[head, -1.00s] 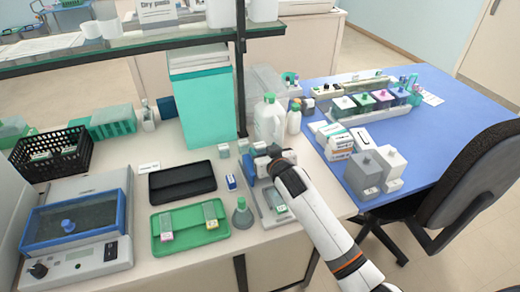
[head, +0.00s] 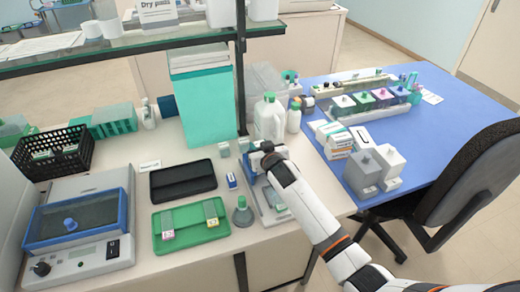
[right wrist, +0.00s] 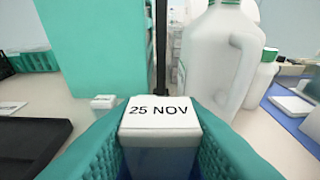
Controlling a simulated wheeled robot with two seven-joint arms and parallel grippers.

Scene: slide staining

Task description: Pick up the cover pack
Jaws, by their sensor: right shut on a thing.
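A small pack with a white top marked "25 NOV" (right wrist: 160,115) and a blue lower part is between the teal fingers of my right gripper (right wrist: 160,140) in the right wrist view. I take it to be the cover pack. The fingers press on it from both sides. In the head view my right gripper (head: 258,162) is at the back right of the bench, and its wrist hides most of the pack. Whether the pack is clear of the bench is hard to tell. My left gripper is not in view.
A large white bottle (head: 268,118) and a smaller one (head: 294,118) stand just behind the gripper. A teal box (head: 203,105) and shelf post are to the left. Another small blue and white box (head: 231,181), a grey flask (head: 242,214) and a green tray (head: 190,240) are nearer.

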